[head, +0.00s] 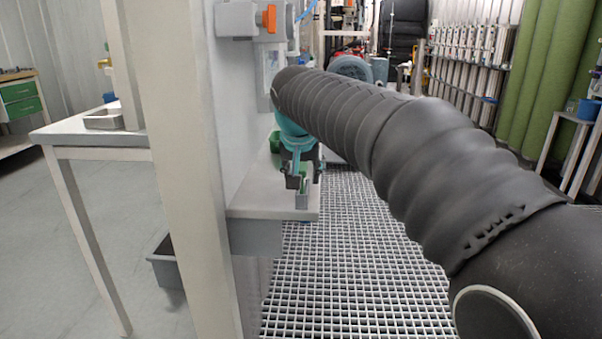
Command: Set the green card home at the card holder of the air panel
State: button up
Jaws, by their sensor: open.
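My gripper (300,178), teal and black, points down over the front end of a grey shelf (262,196) on the air panel (232,110). Its jaws are open. A thin green piece, which looks like the green card (304,184), shows just below the fingers. It is at a small grey holder (302,200) at the shelf's edge, which looks like the card holder. It is too small to tell whether the card is fully seated or touches a finger. My arm hides what lies behind the gripper.
A green container (274,142) stands farther back on the shelf. A grey box with an orange handle (269,18) is mounted above. A pale post (180,170) stands close at left, before a table (90,136) with a tray (103,119). The grating floor (350,270) is clear.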

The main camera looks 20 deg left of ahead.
jog(key=shift+r, duration=0.1)
jog(key=v, duration=1.2)
